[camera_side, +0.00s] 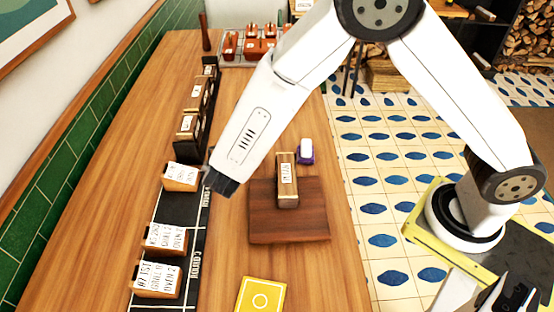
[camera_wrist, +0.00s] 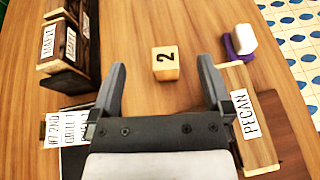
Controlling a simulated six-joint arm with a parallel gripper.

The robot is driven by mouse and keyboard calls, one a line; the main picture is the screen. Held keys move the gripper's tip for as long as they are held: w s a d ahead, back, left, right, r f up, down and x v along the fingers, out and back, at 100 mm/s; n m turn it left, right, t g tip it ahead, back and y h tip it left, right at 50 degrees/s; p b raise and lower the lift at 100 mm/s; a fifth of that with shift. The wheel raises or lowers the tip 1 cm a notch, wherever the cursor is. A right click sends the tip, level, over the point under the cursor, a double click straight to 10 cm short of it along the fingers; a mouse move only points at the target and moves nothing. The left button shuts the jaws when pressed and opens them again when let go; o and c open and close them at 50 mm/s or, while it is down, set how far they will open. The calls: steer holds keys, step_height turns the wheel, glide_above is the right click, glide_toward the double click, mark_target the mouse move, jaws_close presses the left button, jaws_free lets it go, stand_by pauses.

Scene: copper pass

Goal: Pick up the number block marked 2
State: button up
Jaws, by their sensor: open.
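The number block marked 2 (camera_wrist: 166,63) is a small light-wood cube on the table, with a black 2 on its face, in the upper middle of the wrist view. In the side view I cannot make it out; my arm covers part of the table there. My gripper (camera_wrist: 162,80) is open and empty. In the wrist view its two fingers stand apart, with the block seen in the gap beyond their tips. In the side view my gripper (camera_side: 222,186) hangs over the table beside the black strip.
A wooden block labelled PECAN (camera_wrist: 246,120) lies on a dark board (camera_side: 290,225), right of my gripper. Behind it is a purple-and-white item (camera_side: 306,152). Several labelled wooden blocks (camera_side: 165,238) line the black strip (camera_side: 180,208) at left. A yellow card (camera_side: 260,296) lies in front.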

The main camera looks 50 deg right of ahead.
step_height(320, 180, down, 6)
steer(key=shift+f, duration=0.25)
steer(key=shift+x, duration=1.3)
steer(key=shift+d, duration=0.1)
steer(key=shift+x, duration=2.5)
jaws_close()
